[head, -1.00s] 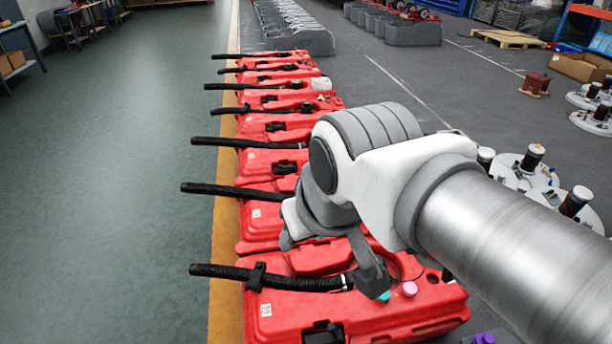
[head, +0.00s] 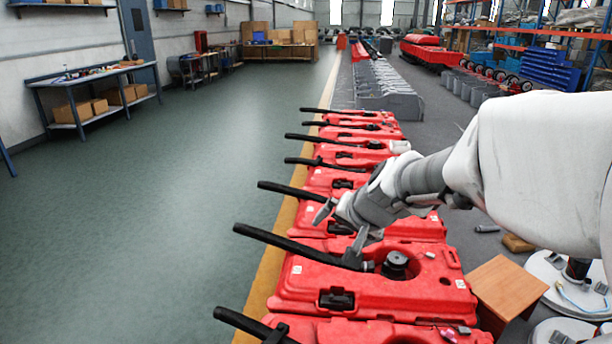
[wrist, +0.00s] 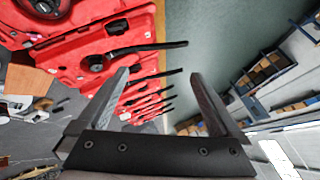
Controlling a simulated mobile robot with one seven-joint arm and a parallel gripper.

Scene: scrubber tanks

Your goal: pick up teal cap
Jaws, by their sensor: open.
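I see no teal cap in either current view. My gripper (head: 341,222) is open and empty above the row of red tanks in the head view. In the wrist view my gripper (wrist: 158,76) shows two spread fingers with nothing between them. The nearest fully visible red tank (head: 425,295) has a black round cap (head: 396,262) and a black hose (head: 290,245). A black round cap on a red tank also shows at the upper left of the wrist view (wrist: 95,61).
More red tanks with black hoses run away from me along the yellow floor strip (head: 268,270). A wooden block (head: 505,288) and white round discs (head: 570,285) lie at the right. The green floor (head: 150,220) at the left is clear up to a workbench (head: 95,85).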

